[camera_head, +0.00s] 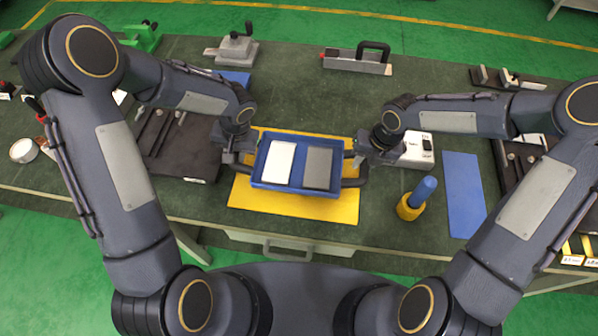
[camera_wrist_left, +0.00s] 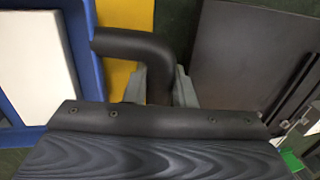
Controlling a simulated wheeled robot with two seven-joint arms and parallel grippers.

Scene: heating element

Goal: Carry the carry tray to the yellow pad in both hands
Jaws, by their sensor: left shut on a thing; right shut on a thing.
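The carry tray (camera_head: 297,188) is blue with dark handles at its left and right ends. A white block (camera_head: 279,163) and a grey block (camera_head: 318,168) lie in it side by side. In the head view the tray is over the yellow pad (camera_head: 290,207); I cannot tell whether it touches it. My left gripper (camera_head: 238,158) is shut on the left handle, which shows as a dark bent bar in the left wrist view (camera_wrist_left: 135,45). My right gripper (camera_head: 360,160) is shut on the right handle. The tray looks about level.
A blue cylinder in a yellow base (camera_head: 412,203) stands right of the pad, beside a blue mat (camera_head: 464,195). A dark plate (camera_head: 178,143) lies to the left. A white box (camera_head: 416,150) is near my right gripper. The bench's middle back is fairly clear.

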